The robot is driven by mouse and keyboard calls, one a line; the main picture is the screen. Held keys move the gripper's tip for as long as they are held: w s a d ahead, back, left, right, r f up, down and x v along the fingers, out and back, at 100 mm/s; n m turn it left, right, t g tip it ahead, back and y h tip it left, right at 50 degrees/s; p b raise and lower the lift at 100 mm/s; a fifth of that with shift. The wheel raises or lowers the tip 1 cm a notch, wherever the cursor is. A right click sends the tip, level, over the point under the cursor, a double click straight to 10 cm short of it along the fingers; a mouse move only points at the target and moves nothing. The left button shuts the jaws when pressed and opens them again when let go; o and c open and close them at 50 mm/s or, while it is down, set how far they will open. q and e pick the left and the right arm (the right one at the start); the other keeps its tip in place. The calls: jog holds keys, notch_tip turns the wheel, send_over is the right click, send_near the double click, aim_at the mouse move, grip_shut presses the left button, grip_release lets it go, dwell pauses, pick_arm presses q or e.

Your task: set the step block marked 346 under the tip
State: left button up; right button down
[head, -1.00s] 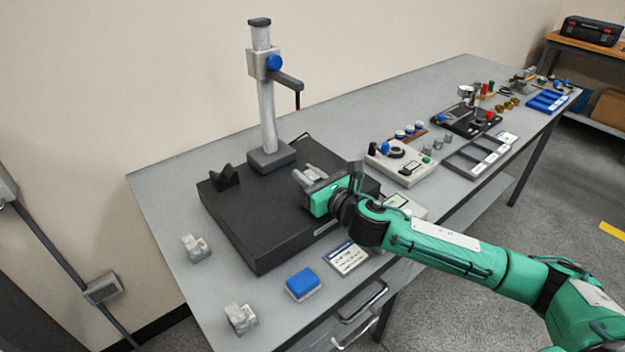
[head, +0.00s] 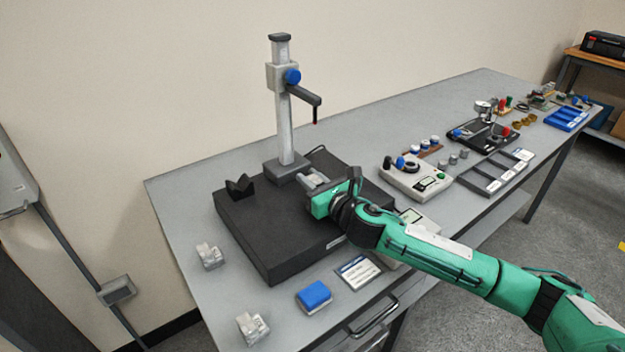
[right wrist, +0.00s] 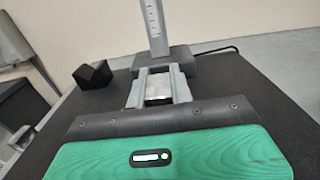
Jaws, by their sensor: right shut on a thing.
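My right gripper (head: 312,181) is low over the black granite plate (head: 273,243), in front of the stand's base. It is shut on a pale metal block (right wrist: 158,88), seen between its two fingers in the right wrist view. The number on this block cannot be read. The thin tip (head: 315,121), with red on it, hangs from the stand's dark arm (head: 303,94), above the gripper in the picture. A gap shows between them. Two other pale step blocks stand on the bench at the left, one farther back (head: 209,256) and one nearer (head: 252,328). Their marks are unreadable. My left gripper is out of view.
The stand's column (head: 285,125) rises from its base (head: 286,170) on the plate. A dark V-block (head: 240,187) sits at the plate's back left. A blue-topped block (head: 313,296) and a card (head: 358,271) lie in front. A meter box (head: 415,178) stands to the right.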

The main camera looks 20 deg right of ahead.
dwell(0.7)
jog(key=c, duration=1.2)
grip_release()
jog(key=shift+f, duration=0.1)
jog(key=shift+o, duration=0.2)
jog(key=shift+s, duration=0.1)
jog(key=b+v, duration=0.1)
jog(key=v, duration=1.1)
jog(key=shift+s+d, duration=0.15)
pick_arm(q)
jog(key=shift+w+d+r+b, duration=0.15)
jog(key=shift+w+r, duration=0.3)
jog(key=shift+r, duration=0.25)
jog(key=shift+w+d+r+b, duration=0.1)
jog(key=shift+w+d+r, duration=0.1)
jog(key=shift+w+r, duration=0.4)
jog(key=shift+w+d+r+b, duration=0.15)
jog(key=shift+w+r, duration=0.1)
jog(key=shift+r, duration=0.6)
pick_arm(e)
jog(key=shift+s+d, duration=0.2)
jog(key=shift+s, duration=0.45)
